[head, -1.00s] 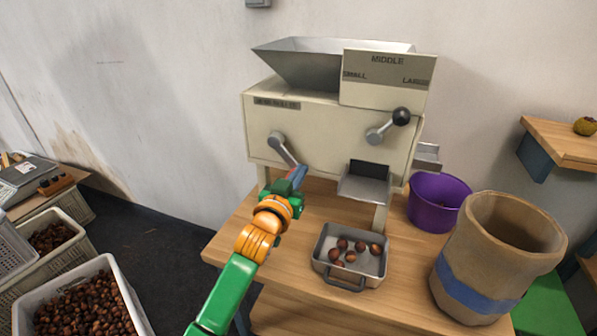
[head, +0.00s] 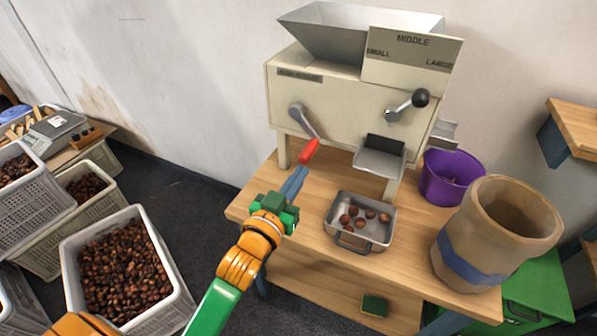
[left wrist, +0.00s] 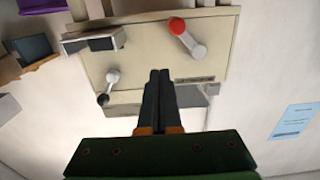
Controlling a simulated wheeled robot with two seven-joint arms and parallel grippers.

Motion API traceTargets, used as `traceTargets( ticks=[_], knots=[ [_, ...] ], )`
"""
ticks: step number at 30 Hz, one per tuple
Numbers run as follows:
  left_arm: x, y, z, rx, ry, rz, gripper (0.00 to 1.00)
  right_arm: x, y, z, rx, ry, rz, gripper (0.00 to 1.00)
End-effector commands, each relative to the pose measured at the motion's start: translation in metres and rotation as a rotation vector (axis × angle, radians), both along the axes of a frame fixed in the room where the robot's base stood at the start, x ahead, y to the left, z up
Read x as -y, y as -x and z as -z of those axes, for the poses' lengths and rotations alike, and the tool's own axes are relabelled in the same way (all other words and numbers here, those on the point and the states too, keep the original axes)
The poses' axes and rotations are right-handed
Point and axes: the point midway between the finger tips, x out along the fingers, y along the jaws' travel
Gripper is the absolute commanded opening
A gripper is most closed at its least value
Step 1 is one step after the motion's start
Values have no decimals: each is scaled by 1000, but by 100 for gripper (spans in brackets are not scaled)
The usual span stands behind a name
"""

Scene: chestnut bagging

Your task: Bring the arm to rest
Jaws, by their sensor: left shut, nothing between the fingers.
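My left gripper (head: 294,184) is in front of the sorting machine (head: 340,107), over the left end of the wooden table. Its fingers are shut with nothing between them, and they also show closed together in the left wrist view (left wrist: 159,90). The fingertips are a little below the red handle (head: 309,150) of the machine's left lever and look apart from it. In the left wrist view the red handle (left wrist: 178,26) is beyond the fingertips. An orange part at the bottom left of the head view may be my other arm; no right gripper shows.
A metal tray (head: 388,234) with several chestnuts stands under the chute (head: 379,163). A purple bucket (head: 430,186) and a brown container with a blue band (head: 441,243) stand to the right. Crates of chestnuts (head: 182,292) are at the left. Dark floor (head: 190,190) is clear between crates and table.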

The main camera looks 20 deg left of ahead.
Motion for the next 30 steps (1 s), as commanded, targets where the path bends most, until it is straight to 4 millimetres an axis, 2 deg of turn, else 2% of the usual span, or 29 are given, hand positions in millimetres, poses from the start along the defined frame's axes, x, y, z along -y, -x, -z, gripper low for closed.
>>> traceTargets(
  ticks=[10, 11, 13, 16, 19, 21, 24, 28, 30],
  knots=[
    [0, 0, 3, -10, 0, -1, 0, 1, 0, 1, 0, 1, -1, 50],
    [-1, 2, 8, -35, -2, -5, 0, 1, 0, 1, 0, 1, -1, 50],
    [-2, 13, 35, -156, -12, -17, 0, 1, 0, 1, 0, 1, -1, 50],
    [-4, 47, 91, -425, -39, -28, 0, 1, 0, 0, 0, 1, -1, 50],
    [-3, 91, 137, -681, -70, -14, 0, 1, 0, 0, 0, 1, -1, 50],
    [-1, 123, 159, -835, -91, 5, 0, 1, 0, 1, 0, 1, -1, 50],
    [2, 169, 183, -1034, -120, 42, 0, 1, 0, 1, 0, 1, -1, 50],
    [6, 230, 200, -1274, -154, 105, 0, 1, 0, 1, 0, 1, -1, 50],
    [6, 222, 228, -1282, -155, 102, 0, 1, 0, 1, 0, 1, -1, 50]
  ],
)
